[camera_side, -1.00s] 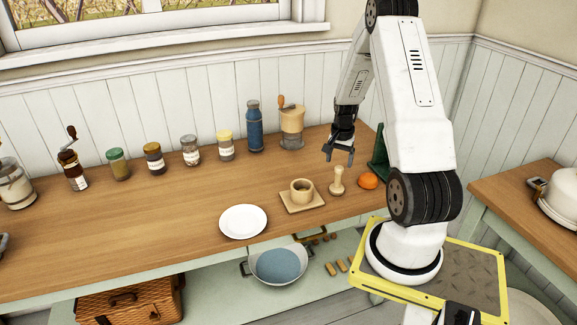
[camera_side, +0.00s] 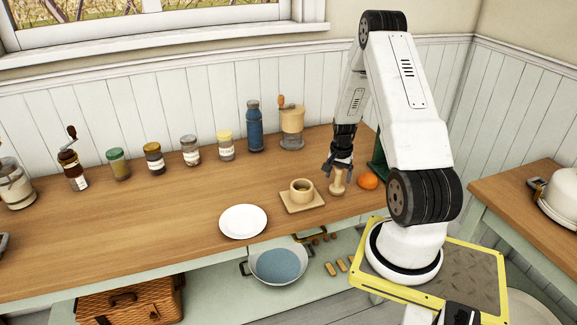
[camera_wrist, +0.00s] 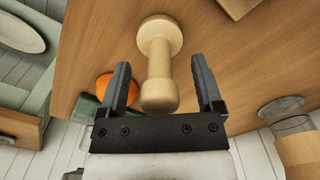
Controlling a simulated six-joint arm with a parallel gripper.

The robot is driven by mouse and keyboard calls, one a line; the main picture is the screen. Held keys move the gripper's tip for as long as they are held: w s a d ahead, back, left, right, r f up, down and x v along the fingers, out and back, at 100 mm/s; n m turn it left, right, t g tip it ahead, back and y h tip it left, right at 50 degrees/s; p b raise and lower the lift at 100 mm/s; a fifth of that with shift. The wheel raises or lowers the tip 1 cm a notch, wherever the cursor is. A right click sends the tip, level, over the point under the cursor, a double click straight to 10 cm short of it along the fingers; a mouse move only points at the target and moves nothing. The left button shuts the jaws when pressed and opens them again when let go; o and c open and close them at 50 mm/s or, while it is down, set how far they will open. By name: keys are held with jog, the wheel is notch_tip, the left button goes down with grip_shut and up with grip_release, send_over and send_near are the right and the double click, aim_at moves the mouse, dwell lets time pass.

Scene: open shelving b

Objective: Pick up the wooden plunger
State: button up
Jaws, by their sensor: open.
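The wooden plunger (camera_side: 338,183) is pale turned wood and stands upright on the wooden counter, with a wide foot and a narrower neck. In the side view my gripper (camera_side: 338,170) is at its upper part, pointing down, and partly hides its top. In the wrist view the plunger (camera_wrist: 160,60) lies between the two dark fingers of my gripper (camera_wrist: 163,82). A gap shows on each side, so the gripper is open and not holding it.
An orange (camera_side: 368,181) sits close right of the plunger. A wooden cup (camera_side: 301,186) on a square board (camera_side: 302,204) stands to its left, with a white plate (camera_side: 243,221) beyond. Jars, a blue bottle (camera_side: 255,127) and a wooden grinder (camera_side: 292,128) line the wall.

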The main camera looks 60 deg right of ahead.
jog(key=shift+f, duration=0.1)
dwell(0.4)
grip_shut()
jog(key=shift+r, duration=0.2)
jog(key=shift+r, duration=0.45)
jog(key=s+a+r, duration=0.9)
jog(key=a+r, duration=0.1)
jog(key=r, duration=0.1)
jog(key=shift+s+a+r, duration=0.2)
jog(key=shift+r, duration=0.15)
